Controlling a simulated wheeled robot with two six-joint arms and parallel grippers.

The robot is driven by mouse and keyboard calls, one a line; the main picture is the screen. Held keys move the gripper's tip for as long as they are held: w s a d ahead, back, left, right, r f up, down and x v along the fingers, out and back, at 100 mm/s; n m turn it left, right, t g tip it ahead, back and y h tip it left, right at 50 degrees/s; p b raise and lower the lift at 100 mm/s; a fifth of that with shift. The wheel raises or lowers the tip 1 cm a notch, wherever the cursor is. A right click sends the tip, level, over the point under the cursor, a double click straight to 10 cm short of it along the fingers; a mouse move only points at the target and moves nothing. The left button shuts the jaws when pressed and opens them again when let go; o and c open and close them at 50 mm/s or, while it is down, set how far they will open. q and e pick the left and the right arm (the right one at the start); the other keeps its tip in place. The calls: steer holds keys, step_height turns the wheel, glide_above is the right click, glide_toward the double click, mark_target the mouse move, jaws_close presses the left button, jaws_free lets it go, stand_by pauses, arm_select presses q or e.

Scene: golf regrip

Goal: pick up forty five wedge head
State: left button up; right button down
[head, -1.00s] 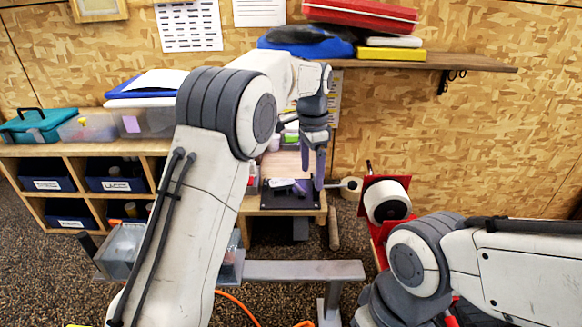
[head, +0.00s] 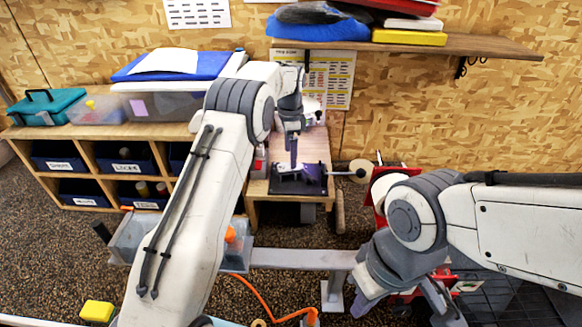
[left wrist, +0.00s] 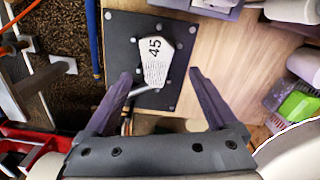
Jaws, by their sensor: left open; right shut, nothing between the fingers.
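The forty-five wedge head (left wrist: 155,60) is a pale grey club head marked "45", lying on a dark square pad (left wrist: 117,27) in the left wrist view. In the head view the pad (head: 318,190) sits on the wooden bench, and the small head on it is partly hidden. My left gripper (head: 293,162) is above the pad. In the left wrist view my left gripper (left wrist: 160,76) is open, its dark fingers on either side of the head's lower part, with nothing held. My right gripper (head: 364,302) hangs low at the bottom right, shut and empty, partly hidden by its own arm.
The wooden bench top (left wrist: 215,75) is clear just right of the pad. A green item in a clear bin (left wrist: 298,104) and white objects line its far right. A red stand (head: 380,222) with a white roll is beside the bench. A grey beam (head: 300,259) crosses in front.

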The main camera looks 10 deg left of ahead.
mark_target(289, 166)
arm_select(q)
steer(key=f+p, duration=0.2)
steer(key=f, duration=0.1)
steer(key=shift+s+a, duration=0.15)
steer(key=shift+s, duration=0.15)
steer(key=shift+f, duration=0.45)
steer(key=c, duration=1.2)
steer(key=shift+c, duration=1.3)
steer(key=shift+r, duration=0.1)
